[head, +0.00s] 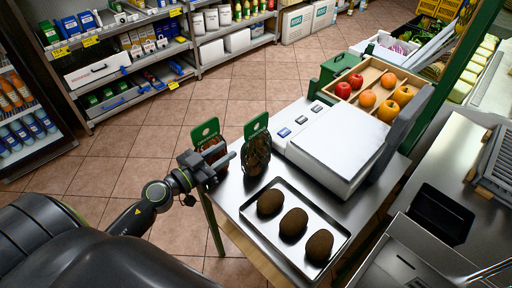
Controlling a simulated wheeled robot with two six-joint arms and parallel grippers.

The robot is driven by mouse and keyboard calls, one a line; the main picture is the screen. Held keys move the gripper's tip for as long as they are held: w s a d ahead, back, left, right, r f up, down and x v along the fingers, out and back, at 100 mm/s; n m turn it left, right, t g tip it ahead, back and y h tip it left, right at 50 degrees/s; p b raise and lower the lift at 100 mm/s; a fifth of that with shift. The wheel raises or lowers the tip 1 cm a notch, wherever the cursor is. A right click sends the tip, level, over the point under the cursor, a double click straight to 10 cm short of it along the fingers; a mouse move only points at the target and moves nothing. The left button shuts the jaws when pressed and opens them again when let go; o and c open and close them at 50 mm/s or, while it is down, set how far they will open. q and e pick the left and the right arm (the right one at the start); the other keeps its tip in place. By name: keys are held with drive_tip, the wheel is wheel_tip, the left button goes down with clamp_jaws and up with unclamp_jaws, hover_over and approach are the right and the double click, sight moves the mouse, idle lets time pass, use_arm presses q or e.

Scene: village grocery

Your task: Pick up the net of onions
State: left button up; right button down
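Two nets with green header cards are at the left end of the steel table (226,195). One net of dark brownish contents (257,160) stands upright on the table, left of the white scale. The other net (213,149) is further left, by the table's edge, and its lower part is hidden behind my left gripper. My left gripper (224,161) is in front of this left net and just left of the standing one. Its fingers overlap the left net in the view, and I cannot tell whether they hold it. My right gripper is not in view.
A white scale (329,146) stands right of the nets. A metal tray (262,223) with three brown oval items lies in front. A wooden crate (367,104) of fruit is behind. Stocked shelves (139,60) stand at the back left, with clear tiled floor (135,150) between.

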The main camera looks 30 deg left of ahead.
sight(257, 135)
use_arm(q)
drive_tip(key=x, duration=0.7)
drive_tip(key=shift+w+f+p, duration=0.1)
drive_tip(key=shift+w+p, duration=0.05)
drive_tip(key=shift+p, duration=0.25)
drive_tip(key=x, duration=0.5)
drive_tip(key=shift+d+f, duration=0.1)
drive_tip(key=shift+d, duration=0.2)
clamp_jaws()
idle(0.4)
